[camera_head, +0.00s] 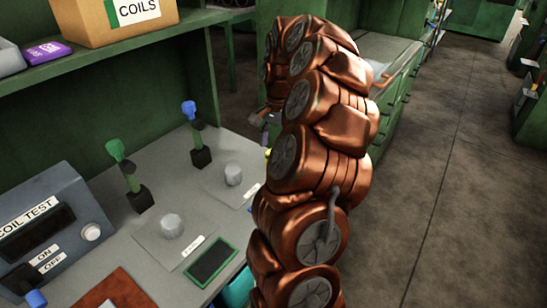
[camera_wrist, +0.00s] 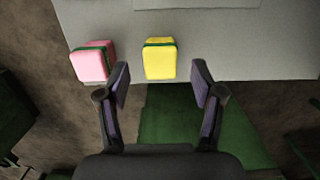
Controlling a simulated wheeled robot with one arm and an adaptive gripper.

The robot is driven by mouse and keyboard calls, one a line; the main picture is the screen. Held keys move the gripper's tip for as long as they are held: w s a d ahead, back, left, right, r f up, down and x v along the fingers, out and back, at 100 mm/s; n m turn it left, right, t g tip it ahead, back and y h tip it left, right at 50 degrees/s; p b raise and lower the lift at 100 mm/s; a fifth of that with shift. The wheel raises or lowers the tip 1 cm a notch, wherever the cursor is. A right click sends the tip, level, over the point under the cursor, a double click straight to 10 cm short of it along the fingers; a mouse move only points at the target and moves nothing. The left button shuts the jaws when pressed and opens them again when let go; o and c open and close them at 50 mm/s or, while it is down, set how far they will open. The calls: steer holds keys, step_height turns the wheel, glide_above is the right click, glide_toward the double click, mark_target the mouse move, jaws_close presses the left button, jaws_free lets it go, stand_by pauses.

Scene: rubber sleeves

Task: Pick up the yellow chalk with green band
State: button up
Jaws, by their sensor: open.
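The yellow chalk with a green band (camera_wrist: 160,62) lies at the edge of the grey bench top in the wrist view, its band across its far part. My gripper (camera_wrist: 161,75) is open, its two fingers apart on either side of the line to the chalk. The chalk sits just beyond and between the fingertips, and nothing is held. In the head view my copper-coloured arm hides most of the gripper; a small yellow spot shows beside the arm, perhaps the chalk.
A pink chalk with a green band (camera_wrist: 91,64) lies left of the yellow one. The grey bench top (camera_head: 150,215) holds a coil test box (camera_head: 50,228), a green-topped post (camera_head: 127,178) and a blue-topped post (camera_head: 196,138). A shelf with a coils box (camera_head: 85,22) overhangs the bench.

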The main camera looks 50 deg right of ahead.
steer(key=f, duration=0.3)
steer(key=shift+a+f, duration=0.1)
steer(key=shift+a, duration=0.2)
jaws_close()
stand_by(0.3)
step_height(320, 180, up, 10)
steer(key=shift+r+b, duration=0.1)
steer(key=shift+b, duration=0.25)
stand_by(0.3)
